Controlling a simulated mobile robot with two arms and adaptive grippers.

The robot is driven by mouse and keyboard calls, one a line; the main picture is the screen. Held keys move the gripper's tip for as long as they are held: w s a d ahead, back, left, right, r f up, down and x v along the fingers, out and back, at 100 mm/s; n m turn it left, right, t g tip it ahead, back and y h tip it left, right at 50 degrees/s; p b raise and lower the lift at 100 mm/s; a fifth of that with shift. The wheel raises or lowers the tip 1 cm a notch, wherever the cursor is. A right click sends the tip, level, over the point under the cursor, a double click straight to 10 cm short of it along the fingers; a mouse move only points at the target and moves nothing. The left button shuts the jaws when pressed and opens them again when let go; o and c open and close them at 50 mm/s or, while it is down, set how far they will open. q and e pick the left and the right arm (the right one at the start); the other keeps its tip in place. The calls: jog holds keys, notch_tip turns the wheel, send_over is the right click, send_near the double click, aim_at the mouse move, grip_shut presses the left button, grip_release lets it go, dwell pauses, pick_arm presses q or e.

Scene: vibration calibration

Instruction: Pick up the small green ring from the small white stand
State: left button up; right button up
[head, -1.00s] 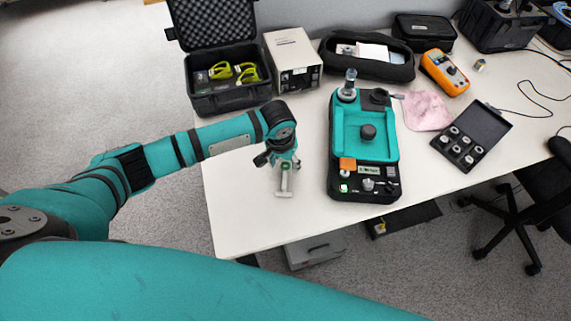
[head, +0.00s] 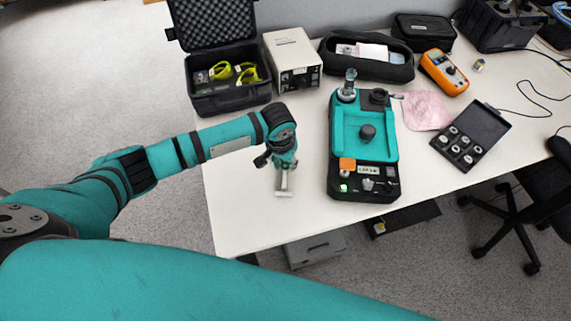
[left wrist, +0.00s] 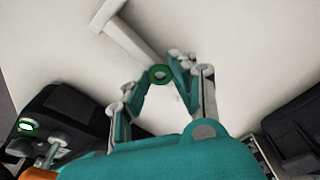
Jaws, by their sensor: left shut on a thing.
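My left gripper (head: 284,164) points down over the small white stand (head: 284,186) near the table's front left. In the left wrist view, the small green ring (left wrist: 160,75) sits between the fingertips of the left gripper (left wrist: 157,80), which is shut on it. The white stand (left wrist: 134,42) reaches toward the ring from the upper left. I cannot tell whether the ring still touches the stand. In the head view the fingers mostly hide the ring. My right gripper is not in view.
A teal and black calibration device (head: 341,165) stands just right of the gripper. Behind are an open black case (head: 230,103) and a beige box (head: 293,58). A case of metal weights (head: 470,140) lies to the right. Bare table surrounds the stand.

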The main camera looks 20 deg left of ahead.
pick_arm(q)
jog(key=shift+r+b, duration=0.1)
jog(key=shift+b, duration=0.25)
notch_tip(320, 180, up, 10)
notch_tip(320, 180, up, 4)
jog(key=r+p, duration=0.1)
jog(key=p, duration=0.5)
send_over(285, 166)
jog(key=shift+f, duration=0.3)
jog(key=shift+b, duration=0.3)
